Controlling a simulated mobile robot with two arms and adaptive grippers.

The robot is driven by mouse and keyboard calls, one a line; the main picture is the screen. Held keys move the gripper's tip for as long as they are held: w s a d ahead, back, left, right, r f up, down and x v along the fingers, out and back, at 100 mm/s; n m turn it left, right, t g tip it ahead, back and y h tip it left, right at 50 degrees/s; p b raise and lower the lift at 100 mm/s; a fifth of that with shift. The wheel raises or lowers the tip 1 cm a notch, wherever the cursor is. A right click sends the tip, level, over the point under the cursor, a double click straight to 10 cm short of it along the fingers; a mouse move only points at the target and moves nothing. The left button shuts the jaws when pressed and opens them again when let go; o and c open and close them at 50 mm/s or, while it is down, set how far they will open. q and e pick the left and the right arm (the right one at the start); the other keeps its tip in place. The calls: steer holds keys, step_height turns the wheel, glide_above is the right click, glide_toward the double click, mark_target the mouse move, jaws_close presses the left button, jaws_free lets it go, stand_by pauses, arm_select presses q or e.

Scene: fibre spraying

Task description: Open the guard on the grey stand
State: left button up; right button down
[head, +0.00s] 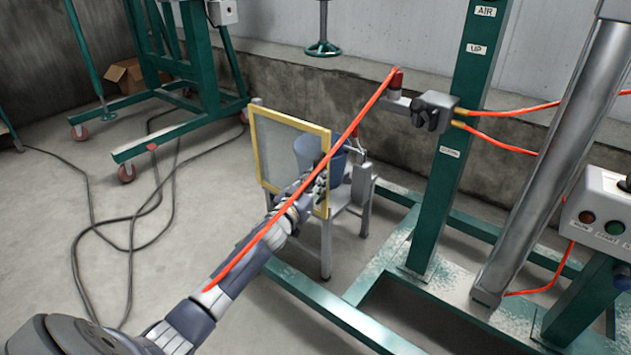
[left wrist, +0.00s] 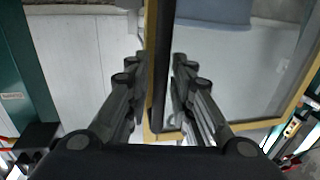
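The guard (head: 287,143) is a clear panel in a yellow frame, upright at the front left of the grey stand (head: 345,212). A blue bucket (head: 318,150) shows behind it on the stand. My left gripper (head: 322,178) is at the guard's right edge. In the left wrist view, its fingers (left wrist: 158,75) lie close on both sides of the yellow frame edge (left wrist: 152,30) and a dark upright bar, and look shut on them. The clear panel (left wrist: 235,60) fills the right side there. The fingertips are small in the head view, and my right gripper is out of frame.
A red hose (head: 300,205) crosses in front of my left arm, rising to a valve on the green post (head: 455,150). A green base frame (head: 325,310) and a control box (head: 603,215) are at the right. Black cables (head: 130,230) lie on the floor at left.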

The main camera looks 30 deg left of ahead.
arm_select(q)
jaws_close()
steer(key=shift+s, duration=0.15)
